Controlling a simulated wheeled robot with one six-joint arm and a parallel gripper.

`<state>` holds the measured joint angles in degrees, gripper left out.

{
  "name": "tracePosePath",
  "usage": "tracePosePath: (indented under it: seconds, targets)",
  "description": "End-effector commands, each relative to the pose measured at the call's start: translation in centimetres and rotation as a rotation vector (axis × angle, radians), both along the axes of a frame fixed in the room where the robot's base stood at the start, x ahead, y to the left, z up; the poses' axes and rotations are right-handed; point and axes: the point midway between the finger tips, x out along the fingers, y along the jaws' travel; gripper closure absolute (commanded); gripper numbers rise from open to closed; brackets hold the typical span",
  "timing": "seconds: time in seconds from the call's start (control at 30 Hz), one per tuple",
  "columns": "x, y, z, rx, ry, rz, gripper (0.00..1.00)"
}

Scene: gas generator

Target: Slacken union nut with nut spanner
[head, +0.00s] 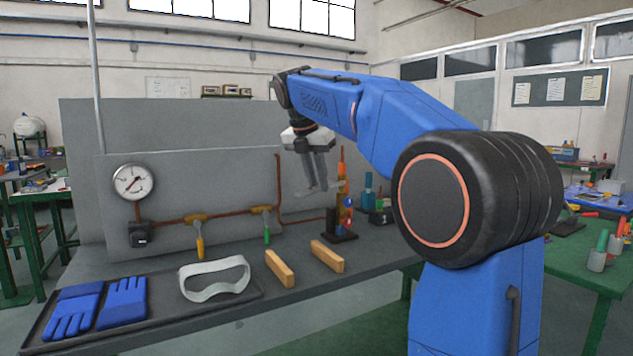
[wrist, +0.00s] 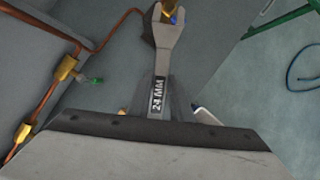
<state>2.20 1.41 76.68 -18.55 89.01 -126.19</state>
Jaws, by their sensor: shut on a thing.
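My gripper (head: 316,186) is shut on a grey nut spanner (wrist: 165,62) marked 24 MM. The spanner points away from the wrist, open jaw at the top of the wrist view. A brass-coloured part (wrist: 170,6) shows at the jaw's mouth, cut off by the picture edge; it may be the union nut. I cannot tell whether the jaw touches it or sits around it. In the head view my gripper hangs above the bench, just left of an upright orange, red and blue assembly (head: 342,202) on a dark base.
A grey panel carries a pressure gauge (head: 134,182) and copper pipe with a yellow-handled valve (head: 200,246) and a green-handled valve (head: 267,235). Two wooden blocks, white goggles (head: 214,279) and blue gloves (head: 122,302) lie in front. Bare bench separates them from the panel.

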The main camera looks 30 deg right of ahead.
Motion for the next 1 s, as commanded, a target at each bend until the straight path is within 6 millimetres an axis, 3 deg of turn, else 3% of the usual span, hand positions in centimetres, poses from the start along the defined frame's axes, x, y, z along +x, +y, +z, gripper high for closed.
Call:
tracePosePath:
  seconds: [1.0]
  targets:
    - [0.9,-1.6,0.0,-0.001,-0.001,-0.001,1.00]
